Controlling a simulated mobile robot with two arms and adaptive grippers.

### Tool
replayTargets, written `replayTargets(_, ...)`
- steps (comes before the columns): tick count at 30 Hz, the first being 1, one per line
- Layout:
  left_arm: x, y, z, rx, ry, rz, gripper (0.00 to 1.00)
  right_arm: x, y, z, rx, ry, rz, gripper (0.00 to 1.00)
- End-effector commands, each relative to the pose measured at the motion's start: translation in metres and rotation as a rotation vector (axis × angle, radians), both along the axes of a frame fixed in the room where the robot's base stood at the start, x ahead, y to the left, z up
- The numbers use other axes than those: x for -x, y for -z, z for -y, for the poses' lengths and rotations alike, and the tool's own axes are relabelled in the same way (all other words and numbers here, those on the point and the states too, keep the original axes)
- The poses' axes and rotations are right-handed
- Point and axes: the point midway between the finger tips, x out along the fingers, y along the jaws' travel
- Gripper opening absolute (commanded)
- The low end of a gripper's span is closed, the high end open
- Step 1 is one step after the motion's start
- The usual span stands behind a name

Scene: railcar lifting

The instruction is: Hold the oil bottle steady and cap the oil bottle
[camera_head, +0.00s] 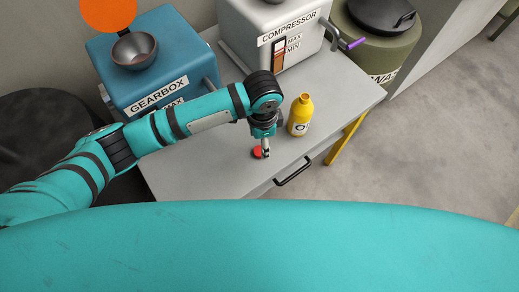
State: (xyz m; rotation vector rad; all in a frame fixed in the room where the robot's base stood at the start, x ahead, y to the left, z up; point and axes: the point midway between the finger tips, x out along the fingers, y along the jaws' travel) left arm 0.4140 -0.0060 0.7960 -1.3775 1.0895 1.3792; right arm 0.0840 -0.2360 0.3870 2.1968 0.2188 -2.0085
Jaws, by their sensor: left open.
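The yellow oil bottle (300,115) stands upright on the grey table, with its neck uncapped. A small red cap (258,152) lies on the table to the left of the bottle and nearer to me. My left gripper (265,146) points down at the cap, with its fingertips right beside or over it. It is open and partly hides the cap; I cannot tell if the fingers touch it. My right gripper is not in view.
The grey table (205,165) has a black drawer handle (293,173) on its front. Behind stand a blue gearbox (150,62) with a bowl (134,50) on top, and a white compressor (275,25). A green drum (375,42) stands at the back right. The tabletop right of the bottle is clear.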

Motion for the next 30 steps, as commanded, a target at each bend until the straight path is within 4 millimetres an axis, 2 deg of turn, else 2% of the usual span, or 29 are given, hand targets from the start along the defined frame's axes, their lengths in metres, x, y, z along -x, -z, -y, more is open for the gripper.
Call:
replayTargets(4,0.0,0.014,0.0,0.001,-0.001,-0.001,0.6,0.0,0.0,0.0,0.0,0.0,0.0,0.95)
replayTargets(16,0.0,0.018,-0.001,-0.001,-0.001,-0.001,0.6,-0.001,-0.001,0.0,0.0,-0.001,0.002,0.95)
replayTargets(24,-0.006,0.056,-0.006,-0.001,0.0,-0.001,0.6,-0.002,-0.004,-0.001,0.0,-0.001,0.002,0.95)
replayTargets(30,-0.006,0.068,-0.006,0.001,0.001,0.0,0.6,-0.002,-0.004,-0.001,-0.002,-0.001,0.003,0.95)
